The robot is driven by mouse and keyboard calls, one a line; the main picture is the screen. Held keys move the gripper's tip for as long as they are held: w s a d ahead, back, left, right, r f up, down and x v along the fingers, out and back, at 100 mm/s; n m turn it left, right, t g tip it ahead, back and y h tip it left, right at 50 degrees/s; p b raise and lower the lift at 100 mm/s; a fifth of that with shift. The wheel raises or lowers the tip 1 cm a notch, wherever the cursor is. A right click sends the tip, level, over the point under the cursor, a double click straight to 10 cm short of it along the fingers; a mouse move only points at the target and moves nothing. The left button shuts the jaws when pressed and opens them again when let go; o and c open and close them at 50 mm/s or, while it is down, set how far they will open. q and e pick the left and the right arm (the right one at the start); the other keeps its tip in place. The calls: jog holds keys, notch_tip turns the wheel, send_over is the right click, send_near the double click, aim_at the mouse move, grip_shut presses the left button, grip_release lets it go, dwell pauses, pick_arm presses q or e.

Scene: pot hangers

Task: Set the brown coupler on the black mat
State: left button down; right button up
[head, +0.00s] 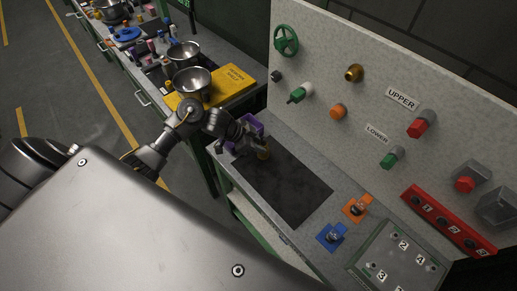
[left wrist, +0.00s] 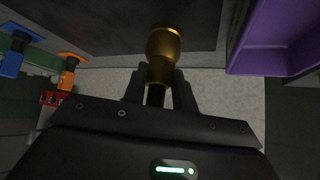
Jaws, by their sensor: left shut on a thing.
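The brown coupler (head: 263,153), brass-coloured, is at the fingers of my left gripper (head: 256,147). In the left wrist view the coupler (left wrist: 163,45) sticks out beyond the fingertips of the gripper (left wrist: 158,88), which are shut on its near end. The black mat (head: 290,187) lies flat on the grey bench. The coupler is at the mat's far left end in the head view, and the mat (left wrist: 105,25) shows behind it in the left wrist view. I cannot tell whether the coupler touches the mat. My right gripper is not in view.
A purple bin (head: 256,124) stands close beside my left gripper. Blue (head: 331,237) and orange (head: 357,208) holders sit right of the mat. An upright panel (head: 320,62) with knobs and valves rises behind.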

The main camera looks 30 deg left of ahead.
pick_arm(q)
notch_tip(320, 180, down, 2)
jog(key=shift+s+f+p, duration=0.1)
jog(key=shift+f+p, duration=0.1)
jog(key=shift+p, duration=0.1)
jog(key=shift+f, duration=0.25)
jog(key=shift+f, duration=0.15)
jog(key=c, duration=1.1)
grip_release()
